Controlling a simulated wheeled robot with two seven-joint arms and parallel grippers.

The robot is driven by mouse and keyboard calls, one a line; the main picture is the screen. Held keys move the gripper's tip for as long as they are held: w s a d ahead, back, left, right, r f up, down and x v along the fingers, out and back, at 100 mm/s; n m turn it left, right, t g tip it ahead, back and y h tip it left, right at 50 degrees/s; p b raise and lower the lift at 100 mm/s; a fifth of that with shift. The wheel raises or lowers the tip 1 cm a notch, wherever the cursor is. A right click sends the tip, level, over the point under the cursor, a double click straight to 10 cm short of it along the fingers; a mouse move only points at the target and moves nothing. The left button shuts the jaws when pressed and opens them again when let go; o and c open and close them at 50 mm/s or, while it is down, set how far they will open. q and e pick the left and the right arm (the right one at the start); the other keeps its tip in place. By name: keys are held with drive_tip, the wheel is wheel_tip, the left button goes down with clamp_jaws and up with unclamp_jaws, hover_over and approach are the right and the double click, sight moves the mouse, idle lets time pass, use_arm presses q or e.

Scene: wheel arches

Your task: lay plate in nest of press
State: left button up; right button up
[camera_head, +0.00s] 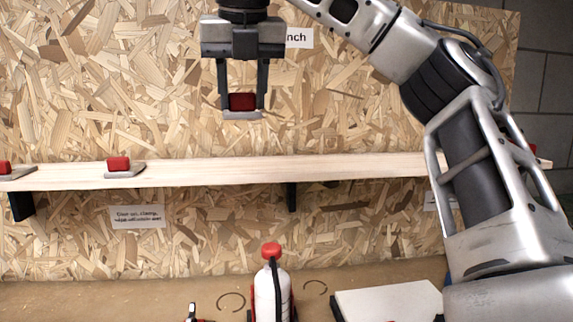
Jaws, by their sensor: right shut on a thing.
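My right gripper (241,98) hangs fingers down in front of the board wall, above the shelf. It is shut on a small grey plate with a red block-shaped grip (242,102); the plate's grey edge shows below the fingertips. Two similar grey plates with red grips, a middle one (124,168) and one at the left edge (10,171), lie on the shelf. I cannot make out a press or its nest for certain. My left gripper is not in view.
The wooden shelf (220,172) runs across the wall. Below, on the brown surface (140,294), stand a white bottle-like object with a red top (271,288) and a white flat slab (388,302). A small dark object (192,313) is cut off at the bottom edge.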

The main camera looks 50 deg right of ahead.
drive_tip(key=shift+s+d+r+m, duration=0.1)
drive_tip(key=shift+d+r+m, duration=0.2)
drive_tip(key=shift+d+m, duration=0.1)
drive_tip(key=shift+w+d+f, duration=0.95)
drive_tip(key=shift+d+f, duration=1.1)
drive_tip(key=shift+f, duration=0.1)
drive_tip(key=shift+w+d+f, duration=0.9)
drive_tip(key=shift+d+f, duration=1.15)
drive_tip(key=shift+f, duration=0.05)
drive_tip(key=shift+w+d+f, duration=0.95)
drive_tip(key=shift+d+f, duration=1.1)
drive_tip(key=shift+f, duration=0.1)
drive_tip(key=shift+f, duration=0.1)
drive_tip(key=o, duration=1.1)
drive_tip(key=shift+o, duration=0.3)
